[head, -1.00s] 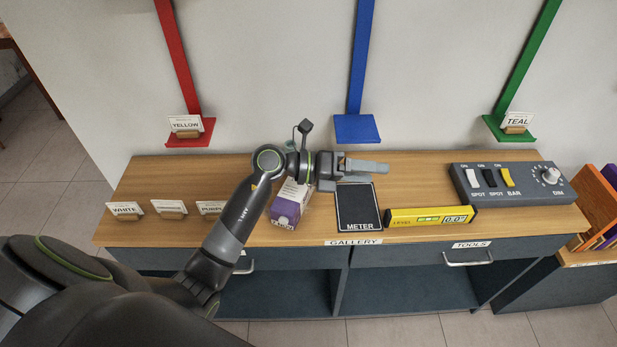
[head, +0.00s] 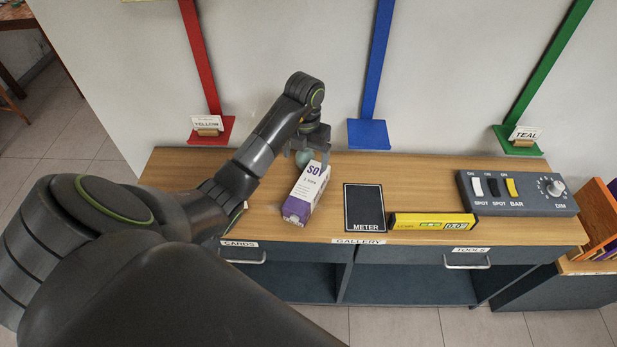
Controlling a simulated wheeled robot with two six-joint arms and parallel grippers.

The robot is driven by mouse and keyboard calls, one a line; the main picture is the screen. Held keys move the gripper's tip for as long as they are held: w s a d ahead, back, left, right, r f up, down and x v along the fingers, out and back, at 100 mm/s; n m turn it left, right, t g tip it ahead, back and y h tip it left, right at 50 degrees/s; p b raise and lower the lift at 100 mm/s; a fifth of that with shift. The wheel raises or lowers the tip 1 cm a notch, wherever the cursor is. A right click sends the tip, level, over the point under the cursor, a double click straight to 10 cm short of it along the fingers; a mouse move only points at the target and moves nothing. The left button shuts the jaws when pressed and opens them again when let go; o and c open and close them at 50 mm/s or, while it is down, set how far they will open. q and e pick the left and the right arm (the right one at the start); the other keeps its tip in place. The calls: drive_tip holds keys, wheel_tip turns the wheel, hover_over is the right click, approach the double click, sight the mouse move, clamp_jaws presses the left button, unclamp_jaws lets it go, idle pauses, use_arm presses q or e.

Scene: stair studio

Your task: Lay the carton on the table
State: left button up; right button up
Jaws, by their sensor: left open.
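The carton (head: 308,191), white and purple with "SOY" lettering, is on the wooden table (head: 420,175), left of the black METER mat. Its long side slants up to the right and its purple end is nearest me. It looks laid down, but I cannot tell for sure whether it lies flat or is tilted. My left gripper (head: 313,158) is open, fingers pointing down at the carton's far white end. I cannot tell whether they touch it; the fingers partly hide that end. My right gripper is not in view.
A pale green round thing (head: 303,157) shows behind my left fingers. The METER mat (head: 364,203), yellow level (head: 432,221) and switch panel (head: 517,206) occupy the right side. Red (head: 211,135), blue (head: 368,135) and green (head: 517,147) ledges stand behind. My arm covers the table's left part.

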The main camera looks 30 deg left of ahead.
sight(308, 184)
use_arm(q)
wheel_tip(308, 184, down, 11)
drive_tip(key=b, duration=1)
drive_tip(key=shift+w+d+f, duration=0.1)
drive_tip(key=shift+f, duration=0.05)
drive_tip(key=f, duration=0.2)
drive_tip(key=f+b, duration=0.1)
drive_tip(key=shift+w+d+f, duration=0.2)
drive_tip(key=shift+f, duration=0.55)
drive_tip(key=shift+c, duration=0.2)
drive_tip(key=c, duration=1.7)
drive_tip(key=shift+w+r, duration=0.1)
clamp_jaws()
drive_tip(key=shift+r, duration=0.1)
